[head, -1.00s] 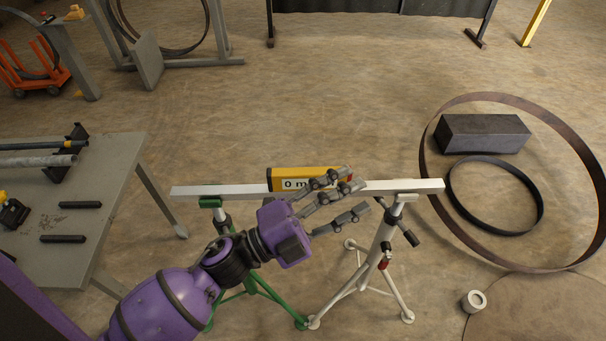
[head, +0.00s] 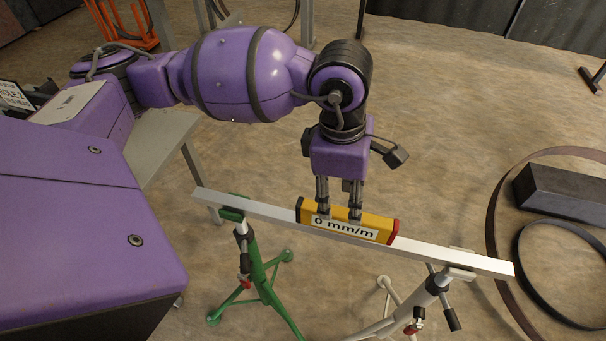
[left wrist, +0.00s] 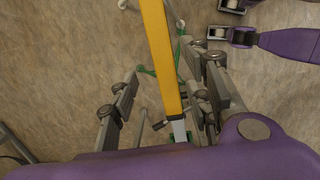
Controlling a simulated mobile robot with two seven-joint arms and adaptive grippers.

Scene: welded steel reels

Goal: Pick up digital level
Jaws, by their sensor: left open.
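The digital level (head: 364,224) is a yellow bar with a black left end, a red right end and a white display reading "0 mm/m". It lies along a pale straight beam (head: 452,259). My left gripper (head: 340,208) points down over the level, open, with two fingers in front of its upper face and part of another behind. In the left wrist view the yellow level (left wrist: 162,60) runs between the spread fingers of my left gripper (left wrist: 165,105), with gaps on both sides. Whether any finger touches it I cannot tell. My right gripper is out of view.
The beam rests on a green stand (head: 258,268) at left and a white stand (head: 424,296) at right. Steel rings (head: 497,212) and a dark block (head: 568,190) lie at the right. Floor beyond the beam is open.

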